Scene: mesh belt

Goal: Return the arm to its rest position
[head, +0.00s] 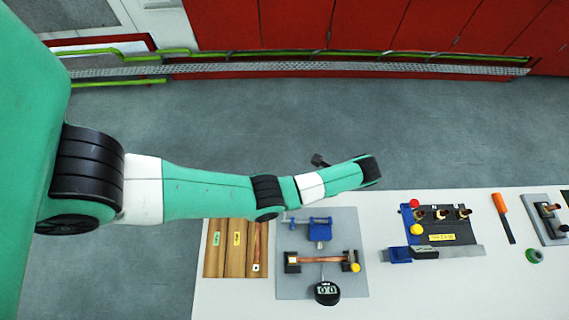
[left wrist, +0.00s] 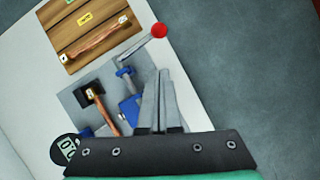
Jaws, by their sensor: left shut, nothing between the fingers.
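My left arm reaches in from the left in the head view, above the back edge of the white table (head: 440,290). Its gripper is not clearly seen there; the dark wrist end hides it. In the left wrist view my left gripper (left wrist: 157,100) is shut, with its two grey fingers together and nothing between them. From that camera the fingers overlap part of the grey plate (left wrist: 75,98). My right gripper is not in view.
A wooden board (head: 225,262) with a copper rod lies at the table's left. Beside it a grey plate (head: 290,218) bears a blue vise (head: 320,231), with a dial gauge (head: 327,293) in front. A black rack (head: 470,228) and an orange-handled tool (head: 500,204) lie farther right.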

